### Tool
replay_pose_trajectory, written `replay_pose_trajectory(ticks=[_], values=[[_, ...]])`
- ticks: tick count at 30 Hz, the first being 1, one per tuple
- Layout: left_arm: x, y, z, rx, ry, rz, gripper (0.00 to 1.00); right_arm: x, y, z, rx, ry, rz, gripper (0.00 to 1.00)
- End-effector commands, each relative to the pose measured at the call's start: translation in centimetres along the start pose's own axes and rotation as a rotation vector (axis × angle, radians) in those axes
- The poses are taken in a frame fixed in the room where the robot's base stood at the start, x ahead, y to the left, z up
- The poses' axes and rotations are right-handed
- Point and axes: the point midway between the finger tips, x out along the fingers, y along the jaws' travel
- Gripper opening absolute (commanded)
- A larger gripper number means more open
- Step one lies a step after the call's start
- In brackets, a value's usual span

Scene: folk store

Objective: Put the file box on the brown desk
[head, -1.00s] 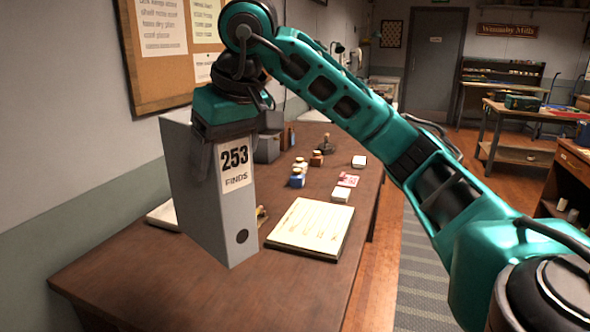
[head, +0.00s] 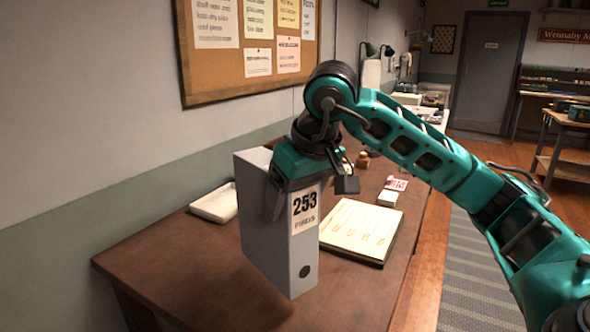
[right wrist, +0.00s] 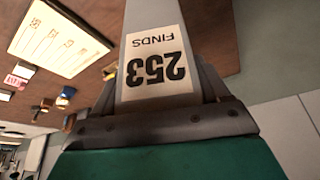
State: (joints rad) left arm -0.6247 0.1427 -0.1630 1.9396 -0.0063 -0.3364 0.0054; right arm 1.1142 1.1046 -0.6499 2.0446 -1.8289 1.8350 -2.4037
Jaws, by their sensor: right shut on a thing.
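The grey file box (head: 268,235), labelled "253 FINDS", is upright at the near part of the brown desk (head: 190,262). My right gripper (head: 306,190) is shut on the upper part of the box from above. In the right wrist view the box (right wrist: 157,28) fills the middle between the jaws, its label upside down. I cannot tell for sure whether the bottom of the box touches the desk or hangs just above it. My left gripper is not in view.
A pale printed board (head: 362,230) lies right of the box. A white tray (head: 214,204) lies by the wall behind it. A white box (head: 387,198) and a red-and-white card (head: 396,183) lie farther back. The near left desktop is clear.

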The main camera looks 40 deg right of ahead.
Motion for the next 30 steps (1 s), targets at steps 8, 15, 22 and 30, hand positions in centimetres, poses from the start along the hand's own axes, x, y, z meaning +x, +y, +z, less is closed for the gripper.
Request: replay_pose_trajectory(ticks=[8,15,22,30], values=[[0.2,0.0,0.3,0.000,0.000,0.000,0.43,2.2,0.0,0.8,0.002,0.011,-0.001,0.00],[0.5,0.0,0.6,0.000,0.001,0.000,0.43,4.3,0.0,1.7,0.002,0.008,0.000,0.00],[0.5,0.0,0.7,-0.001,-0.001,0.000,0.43,5.7,0.0,2.2,0.001,0.012,-0.001,0.00],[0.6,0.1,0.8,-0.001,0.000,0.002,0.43,6.0,0.0,2.5,0.000,0.001,-0.001,0.77]])
